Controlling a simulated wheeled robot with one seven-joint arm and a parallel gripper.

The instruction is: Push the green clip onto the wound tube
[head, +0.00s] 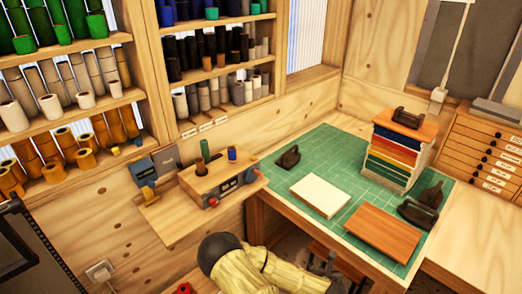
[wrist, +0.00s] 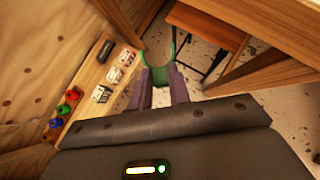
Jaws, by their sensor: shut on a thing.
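My gripper (wrist: 159,77) shows in the wrist view with its two purple fingers shut on the green clip (wrist: 161,72). The clip is C-shaped, and its open side points away from my gripper. Nothing sits inside the clip. In the head view my pale yellow arm reaches along the bottom edge, and the clip cannot be made out there. A dark green tube (head: 204,149) stands upright on a wooden block (head: 212,178) left of the green mat, apart from the arm. I cannot tell for certain whether it is the wound tube.
A short blue roll (head: 231,154) stands beside the tube. The green mat (head: 338,150) on the table holds a white pad (head: 320,196), a brown board (head: 382,235) and a stack of coloured sheets (head: 400,150). Shelves of rolls (head: 205,75) line the wall. Table legs stand near the clip.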

